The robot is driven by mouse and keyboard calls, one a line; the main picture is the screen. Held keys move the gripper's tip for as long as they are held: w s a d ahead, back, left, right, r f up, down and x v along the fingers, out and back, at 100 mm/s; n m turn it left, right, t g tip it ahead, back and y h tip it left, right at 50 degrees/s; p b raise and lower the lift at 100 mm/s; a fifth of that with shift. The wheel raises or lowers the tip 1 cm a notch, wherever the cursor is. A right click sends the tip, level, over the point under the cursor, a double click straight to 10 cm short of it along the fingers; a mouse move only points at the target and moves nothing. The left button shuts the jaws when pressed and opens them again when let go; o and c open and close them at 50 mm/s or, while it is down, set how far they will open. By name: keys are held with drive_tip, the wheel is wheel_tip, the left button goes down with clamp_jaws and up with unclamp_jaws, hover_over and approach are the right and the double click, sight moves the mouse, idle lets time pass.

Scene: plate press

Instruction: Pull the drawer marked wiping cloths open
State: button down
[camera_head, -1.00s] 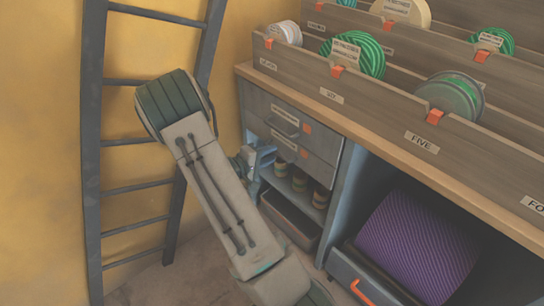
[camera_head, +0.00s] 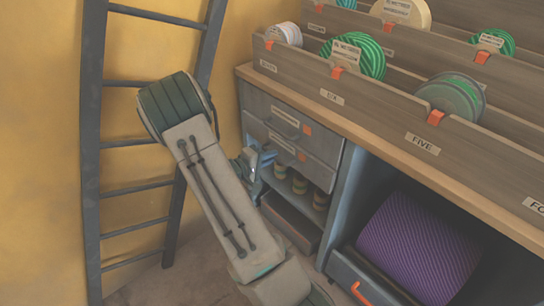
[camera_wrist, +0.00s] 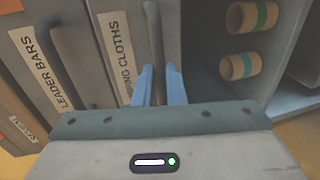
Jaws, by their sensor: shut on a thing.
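The wiping cloths drawer (camera_wrist: 116,50) shows its white label in the wrist view. In the head view it is the lower drawer front (camera_head: 317,172) with an orange tag, below the leader bars drawer. Its dark bar handle (camera_wrist: 153,35) runs up and down in the wrist view. My gripper (camera_wrist: 160,72) has its two blue fingers on either side of this handle and is shut on it. In the head view my gripper (camera_head: 262,163) is at the drawer front, partly behind my arm. How far the drawer stands out is hard to tell.
The leader bars drawer (camera_wrist: 52,65) is next to it. An open shelf with several striped spools (camera_head: 300,186) lies below the drawers. A purple roll (camera_head: 415,245) fills the bay at right. A ladder (camera_head: 90,150) stands at left against the yellow wall.

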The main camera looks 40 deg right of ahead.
drive_tip(key=f+b+v, duration=0.1)
drive_tip(key=f+v, duration=0.2)
drive_tip(key=v, duration=1.2)
drive_tip(key=a+f+b+v, duration=0.1)
drive_tip(key=f+v, duration=0.2)
drive_tip(key=v, duration=1.2)
drive_tip(key=shift+s, duration=0.3)
drive_tip(key=shift+a+f, duration=0.1)
drive_tip(key=shift+f, duration=0.05)
drive_tip(key=c, duration=1.5)
unclamp_jaws()
drive_tip(key=p+v, duration=0.3)
drive_tip(key=v, duration=1.1)
